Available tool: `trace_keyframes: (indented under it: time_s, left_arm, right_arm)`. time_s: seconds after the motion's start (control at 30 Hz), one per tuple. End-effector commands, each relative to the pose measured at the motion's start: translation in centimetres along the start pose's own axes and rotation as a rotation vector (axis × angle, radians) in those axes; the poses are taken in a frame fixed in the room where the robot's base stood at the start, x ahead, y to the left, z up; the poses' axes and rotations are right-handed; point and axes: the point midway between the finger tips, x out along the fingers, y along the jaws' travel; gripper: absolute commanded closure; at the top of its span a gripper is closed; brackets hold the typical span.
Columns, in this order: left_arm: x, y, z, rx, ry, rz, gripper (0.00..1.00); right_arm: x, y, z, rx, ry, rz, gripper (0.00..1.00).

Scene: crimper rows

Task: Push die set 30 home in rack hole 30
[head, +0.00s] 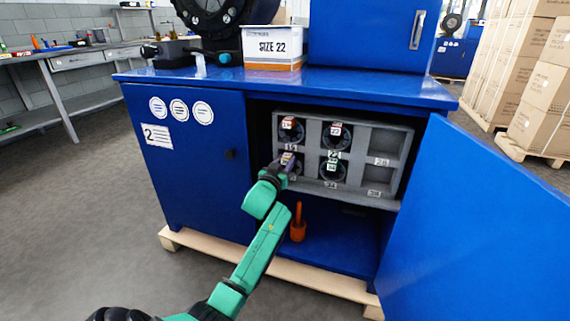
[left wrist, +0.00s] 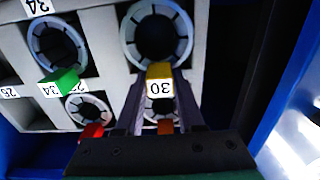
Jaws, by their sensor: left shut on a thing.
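Die set 30 is a dark grey segmented ring (left wrist: 128,36) with a yellow tab (left wrist: 159,71) marked 30. In the left wrist view it sits at the hole beside the one with the green-tabbed die set; how deep it is seated I cannot tell. My left gripper (head: 286,164) is shut on the yellow tab, at the lower left hole of the grey rack (head: 372,155). In the left wrist view its fingers (left wrist: 160,88) flank the tab. In the head view the gripper mostly hides die set 30 and its hole. My right gripper is not in view.
Neighbouring die sets have a green tab (left wrist: 62,82) and a red tab (left wrist: 92,131). The right column of the rack is empty. The open blue door (head: 490,215) stands at the right. An orange tool (head: 298,224) stands on the shelf below.

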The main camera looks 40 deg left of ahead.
Motion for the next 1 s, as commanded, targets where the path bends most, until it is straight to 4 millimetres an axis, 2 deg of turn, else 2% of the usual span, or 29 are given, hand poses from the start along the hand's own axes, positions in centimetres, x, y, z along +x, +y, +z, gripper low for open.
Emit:
trace_keyframes:
  time_s: [0.03,0.77,0.8,0.87,0.9,1.0]
  left_arm:
    - [0.1,0.0,-0.7,0.001,0.015,0.002,1.00]
    - [1.6,0.0,-0.6,0.001,0.015,0.002,1.00]
    - [1.6,0.0,-0.7,0.001,0.015,0.002,0.55]
    - [1.6,0.0,-0.6,0.001,0.013,0.002,0.32]
    - [1.6,0.0,-0.6,0.001,0.012,0.002,0.28]
    - [1.6,0.0,-0.4,0.000,0.008,0.001,0.28]
  right_arm:
    - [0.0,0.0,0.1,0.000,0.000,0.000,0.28]
    - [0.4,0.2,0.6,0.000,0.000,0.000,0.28]
    - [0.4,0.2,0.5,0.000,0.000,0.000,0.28]
    - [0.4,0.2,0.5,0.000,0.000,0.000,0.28]
    - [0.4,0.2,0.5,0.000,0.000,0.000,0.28]
    - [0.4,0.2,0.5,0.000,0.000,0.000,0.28]
